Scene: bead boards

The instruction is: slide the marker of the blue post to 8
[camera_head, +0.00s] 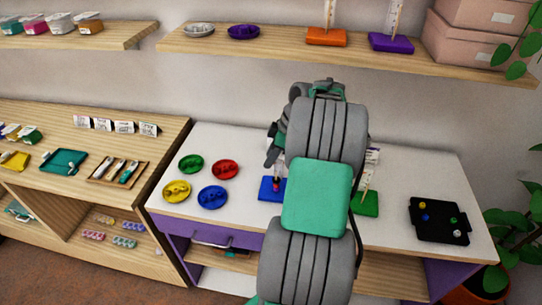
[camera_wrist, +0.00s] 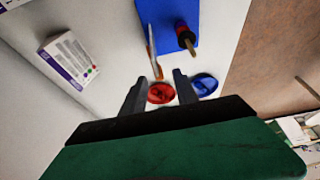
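The blue post's base (camera_head: 268,190) sits on the white table, left of my arm in the head view, with a red marker (camera_head: 276,184) low on it. In the wrist view the blue base (camera_wrist: 205,18) is at the top, with the post (camera_wrist: 190,45) and red marker (camera_wrist: 181,28) pointing towards the camera. A thin scale plate (camera_wrist: 152,55) stands beside the post, seen nearly edge-on, so its numbers cannot be read. My gripper (camera_wrist: 160,74) is open with nothing between its fingers; the post is beyond the fingertips, to the upper right. In the head view my arm hides part of the base.
Red (camera_head: 225,169), green (camera_head: 190,164), yellow (camera_head: 177,191) and blue (camera_head: 213,197) dishes lie left of the base. A green base (camera_head: 366,204) stands right of my arm. A black board (camera_head: 439,221) lies far right. Orange (camera_head: 326,37) and purple (camera_head: 391,43) posts stand on the shelf above.

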